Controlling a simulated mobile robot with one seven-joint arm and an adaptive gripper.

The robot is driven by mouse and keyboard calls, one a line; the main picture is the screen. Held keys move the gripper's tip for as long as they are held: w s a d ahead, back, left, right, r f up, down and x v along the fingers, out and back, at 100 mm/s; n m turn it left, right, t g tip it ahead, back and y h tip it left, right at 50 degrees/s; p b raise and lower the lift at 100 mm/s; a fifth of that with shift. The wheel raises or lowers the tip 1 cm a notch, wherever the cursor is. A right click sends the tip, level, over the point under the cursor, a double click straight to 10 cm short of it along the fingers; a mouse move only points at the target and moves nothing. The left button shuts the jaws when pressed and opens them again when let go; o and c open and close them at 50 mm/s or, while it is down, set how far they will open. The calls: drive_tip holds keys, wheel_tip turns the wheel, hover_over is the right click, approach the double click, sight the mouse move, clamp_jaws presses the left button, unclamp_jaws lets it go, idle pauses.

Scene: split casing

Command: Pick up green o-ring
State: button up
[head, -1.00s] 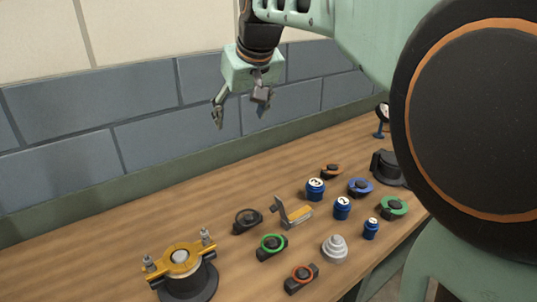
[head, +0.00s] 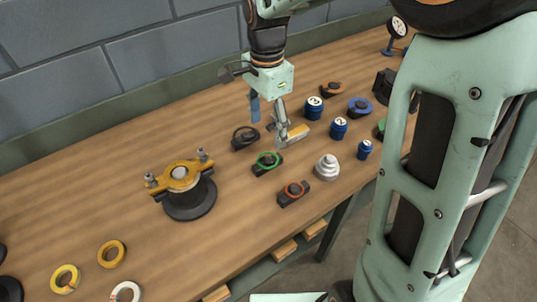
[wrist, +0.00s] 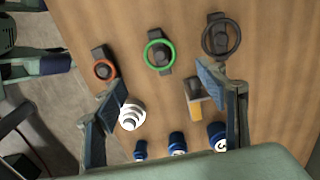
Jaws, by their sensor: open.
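The green o-ring (head: 267,159) sits around a small dark holder on the table. It also shows in the wrist view (wrist: 160,53), ahead of the fingers and a little left of midway between them. My gripper (head: 268,122) hangs above the table near the o-ring, with its fingers pointing down. In the wrist view my gripper (wrist: 163,83) has its two fingers wide apart and nothing between them is held. I cannot tell the exact height of the fingertips above the ring.
A red ring (head: 293,190) and a black ring (head: 244,136) sit on holders either side of the green one. A silver stepped cone (head: 327,167), blue canisters (head: 338,128) and a yellow-topped bracket (head: 297,135) stand close by. A yellow-clamped casing (head: 182,177) stands left.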

sight(268, 159)
wheel_tip(268, 159, down, 10)
idle(0.6)
drive_tip(key=shift+f+b, duration=0.25)
drive_tip(key=shift+b, duration=0.05)
idle(0.3)
drive_tip(key=shift+c, duration=0.3)
drive_tip(key=c, duration=0.8)
